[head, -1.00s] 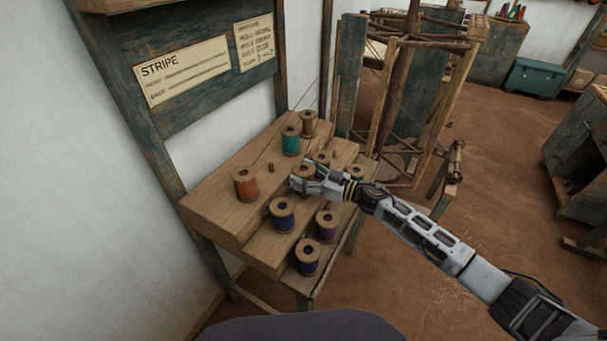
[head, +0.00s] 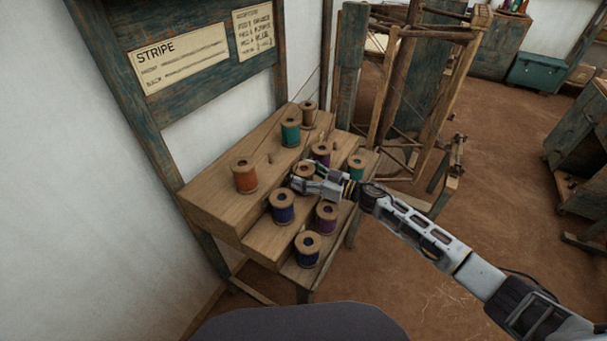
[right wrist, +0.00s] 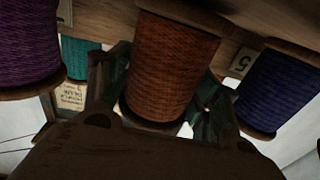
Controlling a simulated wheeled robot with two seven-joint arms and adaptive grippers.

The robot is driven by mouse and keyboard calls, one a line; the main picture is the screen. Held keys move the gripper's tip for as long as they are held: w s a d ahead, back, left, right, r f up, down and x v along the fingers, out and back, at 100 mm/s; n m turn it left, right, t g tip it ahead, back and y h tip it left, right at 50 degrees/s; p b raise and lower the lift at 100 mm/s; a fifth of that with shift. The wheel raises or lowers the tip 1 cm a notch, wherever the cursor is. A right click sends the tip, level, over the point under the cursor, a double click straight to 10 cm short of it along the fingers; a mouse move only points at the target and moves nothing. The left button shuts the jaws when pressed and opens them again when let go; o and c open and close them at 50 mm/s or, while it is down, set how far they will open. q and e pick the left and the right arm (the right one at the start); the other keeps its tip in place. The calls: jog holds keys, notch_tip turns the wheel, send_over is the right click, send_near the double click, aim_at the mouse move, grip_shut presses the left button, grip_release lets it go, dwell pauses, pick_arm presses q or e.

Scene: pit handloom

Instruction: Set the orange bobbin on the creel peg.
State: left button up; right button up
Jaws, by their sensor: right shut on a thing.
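My right gripper (head: 308,182) is shut on an orange bobbin (head: 303,171) at the middle step of the wooden creel. In the right wrist view the orange bobbin (right wrist: 170,65) is upright between the two fingers. Its seat on a peg is hidden. A purple bobbin (head: 321,153) and a blue bobbin (head: 282,206) stand on either side of it. A second orange bobbin (head: 244,175) stands on the top step. A bare creel peg (head: 270,159) shows between that bobbin and a teal bobbin (head: 290,132). My left gripper is out of view.
The creel (head: 225,205) also carries a brown bobbin (head: 308,115) at the back and several bobbins on the lowest step, including a dark blue one (head: 307,249). A wall with a STRIPE board stands behind. A wooden frame (head: 440,85) stands beyond the creel.

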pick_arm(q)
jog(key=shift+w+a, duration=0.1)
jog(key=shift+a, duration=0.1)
pick_arm(e)
jog(key=o, duration=1.1)
jog(key=shift+o, duration=0.2)
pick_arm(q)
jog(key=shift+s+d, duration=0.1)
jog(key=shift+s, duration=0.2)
pick_arm(e)
jog(key=shift+o, duration=0.5)
jog(key=shift+o, duration=1)
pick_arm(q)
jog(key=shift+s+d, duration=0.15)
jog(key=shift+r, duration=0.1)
pick_arm(e)
jog(key=shift+r, duration=0.1)
